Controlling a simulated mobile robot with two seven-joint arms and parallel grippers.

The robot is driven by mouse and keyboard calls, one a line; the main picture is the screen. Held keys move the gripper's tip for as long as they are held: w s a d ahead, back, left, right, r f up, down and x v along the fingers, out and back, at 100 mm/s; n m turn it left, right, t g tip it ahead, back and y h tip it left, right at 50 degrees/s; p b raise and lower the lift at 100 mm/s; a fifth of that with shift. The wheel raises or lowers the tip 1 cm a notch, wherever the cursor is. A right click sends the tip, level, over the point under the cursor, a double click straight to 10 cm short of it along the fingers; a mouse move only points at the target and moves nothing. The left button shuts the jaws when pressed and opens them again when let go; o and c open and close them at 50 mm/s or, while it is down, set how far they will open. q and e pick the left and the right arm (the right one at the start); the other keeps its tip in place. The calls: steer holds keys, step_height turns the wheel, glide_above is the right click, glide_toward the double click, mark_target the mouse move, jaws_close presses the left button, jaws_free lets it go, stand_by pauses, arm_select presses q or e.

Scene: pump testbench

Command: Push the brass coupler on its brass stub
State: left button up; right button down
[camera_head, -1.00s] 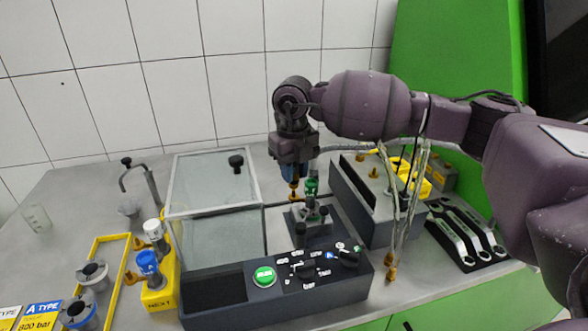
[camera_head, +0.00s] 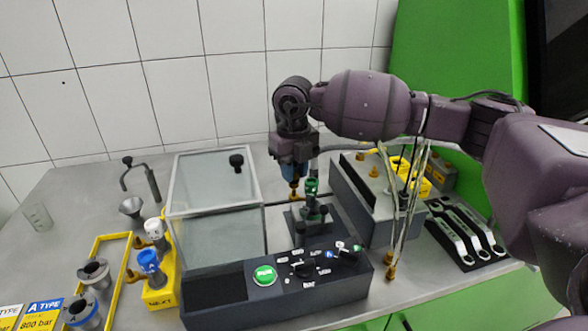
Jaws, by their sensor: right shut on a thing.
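My right gripper (camera_head: 294,172) points down over the test bench, behind the green fitting (camera_head: 312,187). It is shut on the brass coupler (camera_head: 294,188), whose lower end shows below the fingers. The coupler is upright. I cannot tell whether it touches a stub under it, as the spot below is small and partly hidden. Brass stubs (camera_head: 374,172) stand on top of the grey box to the right. Other brass ends (camera_head: 390,271) hang on hoses at the front of that box. My left gripper is not in view.
A clear-lidded chamber (camera_head: 215,185) stands left of the gripper. The control panel with a green button (camera_head: 264,275) is in front. A yellow stand (camera_head: 160,290) holds blue and white-topped parts. Wrenches (camera_head: 466,232) lie in a black tray at right.

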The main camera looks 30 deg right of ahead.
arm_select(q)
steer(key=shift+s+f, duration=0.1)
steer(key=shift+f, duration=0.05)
arm_select(e)
steer(key=shift+f, duration=0.4)
